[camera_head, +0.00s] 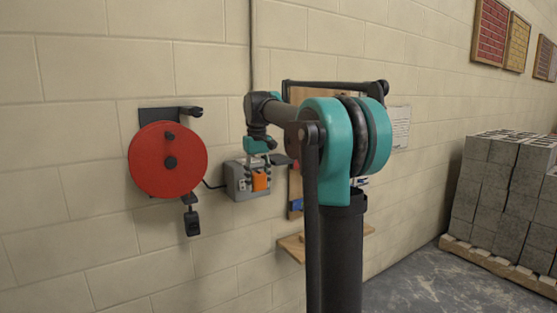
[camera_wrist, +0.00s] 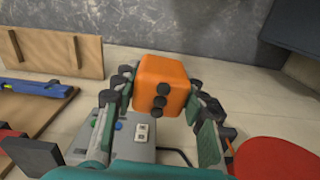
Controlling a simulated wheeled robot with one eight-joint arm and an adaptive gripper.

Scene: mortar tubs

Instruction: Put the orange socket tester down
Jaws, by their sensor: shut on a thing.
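The orange socket tester (camera_head: 260,181) is a small rounded block. In the wrist view the orange socket tester (camera_wrist: 161,82) shows dark round pins on its near face. My gripper (camera_head: 258,172) is shut on it, with one finger on each side; in the wrist view my gripper (camera_wrist: 160,95) spans it. The tester is in front of a grey wall box (camera_head: 238,180) in the head view. In the wrist view the grey box (camera_wrist: 140,155) has a white socket plate and coloured buttons. I cannot tell whether tester and box touch.
A red reel (camera_head: 167,160) hangs on the block wall left of the box. A wooden shelf (camera_head: 292,247) sits lower right, partly behind my arm; the wooden board (camera_wrist: 62,50) shows in the wrist view. A pallet of grey blocks (camera_head: 505,190) stands at right.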

